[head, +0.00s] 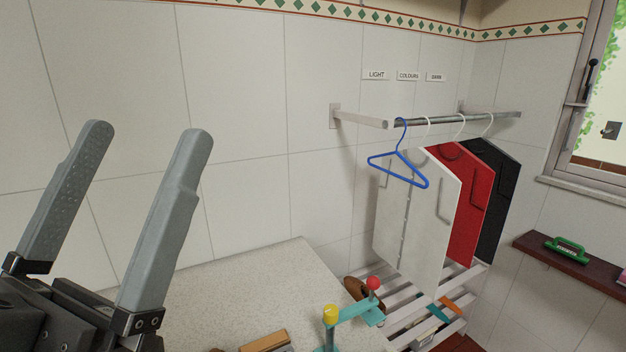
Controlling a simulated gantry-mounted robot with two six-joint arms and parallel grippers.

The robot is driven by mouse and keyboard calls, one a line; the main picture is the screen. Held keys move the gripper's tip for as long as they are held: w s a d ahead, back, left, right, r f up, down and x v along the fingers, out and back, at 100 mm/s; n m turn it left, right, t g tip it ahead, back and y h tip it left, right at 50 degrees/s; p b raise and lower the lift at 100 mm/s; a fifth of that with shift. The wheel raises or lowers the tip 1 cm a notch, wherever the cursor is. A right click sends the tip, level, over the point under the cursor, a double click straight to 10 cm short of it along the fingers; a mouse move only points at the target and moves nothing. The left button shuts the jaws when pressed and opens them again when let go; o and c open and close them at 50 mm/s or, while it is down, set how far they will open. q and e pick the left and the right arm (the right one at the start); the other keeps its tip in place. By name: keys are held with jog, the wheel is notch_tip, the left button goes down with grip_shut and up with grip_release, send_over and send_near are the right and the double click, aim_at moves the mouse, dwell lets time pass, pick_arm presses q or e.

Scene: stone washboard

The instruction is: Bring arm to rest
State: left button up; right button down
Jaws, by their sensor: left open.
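My left gripper (145,132) is large in the left of the head view. Its two grey fingers point up and stand wide apart, with nothing between them. Behind them is the tiled wall (245,110). The gripper appears above the left part of the speckled stone surface (240,292) and apart from the hanging clothes. My right gripper is not in view.
A wall rail (455,119) holds a blue hanger (398,170) and white (415,215), red (470,190) and black (495,200) garments. A teal stand with coloured knobs (350,312) is at the stone's front right. A slatted rack (425,305) and a dark shelf (570,264) lie right.

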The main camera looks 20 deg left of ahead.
pick_arm(q)
notch_tip(320, 180, up, 34)
jog(key=p, duration=3.4)
jog(key=shift+w+n+g+p, duration=0.3)
jog(key=shift+w+p, duration=0.1)
